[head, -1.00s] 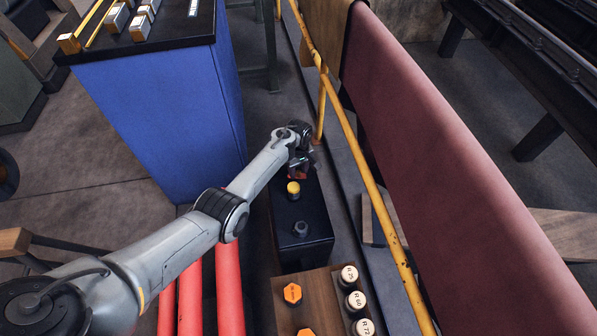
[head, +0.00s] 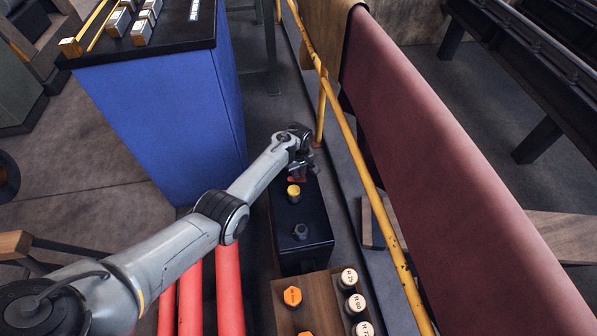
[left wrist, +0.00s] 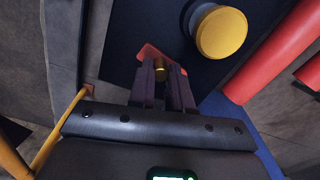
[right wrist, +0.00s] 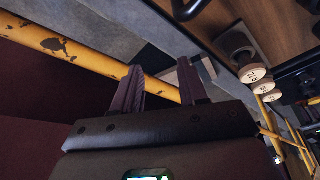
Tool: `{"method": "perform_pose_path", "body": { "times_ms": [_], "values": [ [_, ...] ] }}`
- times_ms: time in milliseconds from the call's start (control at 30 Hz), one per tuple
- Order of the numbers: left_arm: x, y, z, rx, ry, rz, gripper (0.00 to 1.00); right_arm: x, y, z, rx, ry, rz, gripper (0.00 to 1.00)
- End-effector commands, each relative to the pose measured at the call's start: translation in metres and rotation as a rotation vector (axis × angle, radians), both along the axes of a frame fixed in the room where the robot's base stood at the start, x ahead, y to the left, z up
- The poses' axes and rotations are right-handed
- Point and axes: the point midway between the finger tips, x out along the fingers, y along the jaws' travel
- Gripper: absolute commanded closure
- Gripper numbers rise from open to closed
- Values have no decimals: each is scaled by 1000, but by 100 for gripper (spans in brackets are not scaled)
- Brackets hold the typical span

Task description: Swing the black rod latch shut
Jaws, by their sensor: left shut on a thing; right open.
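My left gripper (head: 303,172) is over the far end of a black box (head: 302,258), beyond its yellow knob (head: 293,194).
A yellow rail (head: 363,170) and a maroon panel (head: 440,150) run along the right. A blue cabinet (head: 170,120) and red pipes (head: 229,290) are on the left. A wooden board (head: 318,290) with orange hex knobs and white-topped knobs is nearest.

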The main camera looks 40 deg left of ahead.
Motion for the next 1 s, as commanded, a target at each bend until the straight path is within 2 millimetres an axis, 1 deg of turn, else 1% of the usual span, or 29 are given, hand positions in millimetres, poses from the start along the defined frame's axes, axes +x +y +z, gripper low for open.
{"method": "perform_pose_path", "body": {
  "times_ms": [33,267,500,700,1000],
  "values": [
    [-1,0,2,0,2,-21,100,0,0,5,0,0,0,57],
    [-5,-3,4,0,4,-179,100,0,0,23,-1,0,1,57],
    [-12,-5,3,-1,4,-402,100,0,-2,41,-8,0,6,57],
    [-17,-6,2,-1,3,-589,100,0,-2,53,-11,-1,7,57],
    [-23,-6,1,0,2,-820,100,0,-2,63,-8,-1,5,57]
  ]
}}
